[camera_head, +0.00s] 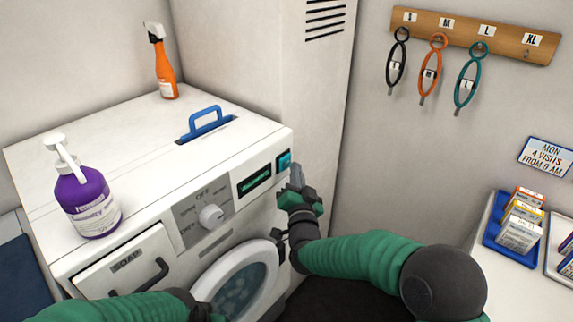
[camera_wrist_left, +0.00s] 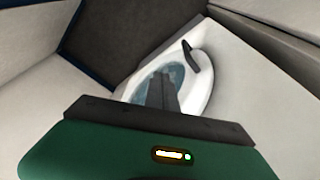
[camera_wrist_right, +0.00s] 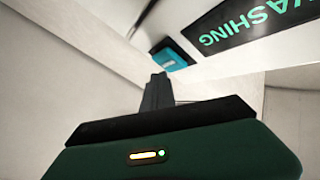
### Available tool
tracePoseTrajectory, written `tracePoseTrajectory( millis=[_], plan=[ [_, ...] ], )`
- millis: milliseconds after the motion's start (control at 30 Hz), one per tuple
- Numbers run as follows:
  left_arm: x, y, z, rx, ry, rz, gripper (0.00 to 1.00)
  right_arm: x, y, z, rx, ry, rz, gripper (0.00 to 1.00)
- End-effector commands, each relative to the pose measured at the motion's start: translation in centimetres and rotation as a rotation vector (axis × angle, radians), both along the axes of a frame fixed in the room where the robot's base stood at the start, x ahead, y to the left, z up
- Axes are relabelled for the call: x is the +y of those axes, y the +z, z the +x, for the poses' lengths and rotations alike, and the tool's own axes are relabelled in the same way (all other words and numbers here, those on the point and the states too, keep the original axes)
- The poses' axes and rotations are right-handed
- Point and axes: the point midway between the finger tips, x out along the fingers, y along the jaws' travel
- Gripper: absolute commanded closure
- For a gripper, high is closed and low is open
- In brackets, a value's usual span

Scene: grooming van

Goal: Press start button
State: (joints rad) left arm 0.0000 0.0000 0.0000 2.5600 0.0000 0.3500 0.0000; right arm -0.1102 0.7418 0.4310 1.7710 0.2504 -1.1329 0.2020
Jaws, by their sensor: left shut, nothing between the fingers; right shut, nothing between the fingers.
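The washing machine (camera_head: 150,190) has a teal start button (camera_head: 284,161) at the right end of its front panel. The button also shows in the right wrist view (camera_wrist_right: 174,58). My right gripper (camera_head: 296,172) is shut and empty, its tips just right of the button in the head view. In the right wrist view its tips (camera_wrist_right: 159,77) appear just below the button; I cannot tell whether they touch it. A dark display (camera_head: 254,182) beside the button reads "WASHING" in green. My left gripper (camera_wrist_left: 162,84) is shut and empty, in front of the round door (camera_wrist_left: 195,75).
A purple bottle (camera_head: 88,205), an orange spray bottle (camera_head: 164,70) and a blue handle (camera_head: 205,121) are on the machine's top. A dial (camera_head: 211,216) and soap drawer (camera_head: 125,265) are on its front. Muzzles hang from a wooden rack (camera_head: 470,35). A blue tray (camera_head: 491,231) holds boxes.

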Motion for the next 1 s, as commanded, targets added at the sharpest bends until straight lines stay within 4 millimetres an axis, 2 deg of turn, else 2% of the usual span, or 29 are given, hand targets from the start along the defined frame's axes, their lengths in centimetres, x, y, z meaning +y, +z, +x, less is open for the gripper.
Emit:
tracePoseTrajectory(
  millis=[267, 733, 1000],
  plan=[
    [0.0, 0.0, 0.0, 0.000, 0.000, 0.000, 1.00, -0.1, 0.0, 0.0, 0.001, -0.001, 0.000, 1.00],
    [0.0, -0.7, 0.0, 0.000, 0.000, 0.000, 1.00, -3.7, -0.1, -2.6, 0.000, -0.002, -0.001, 1.00],
    [0.0, -0.7, 0.0, 0.000, 0.000, 0.000, 1.00, -4.1, -0.1, -2.9, 0.002, -0.001, 0.000, 1.00]
  ],
)
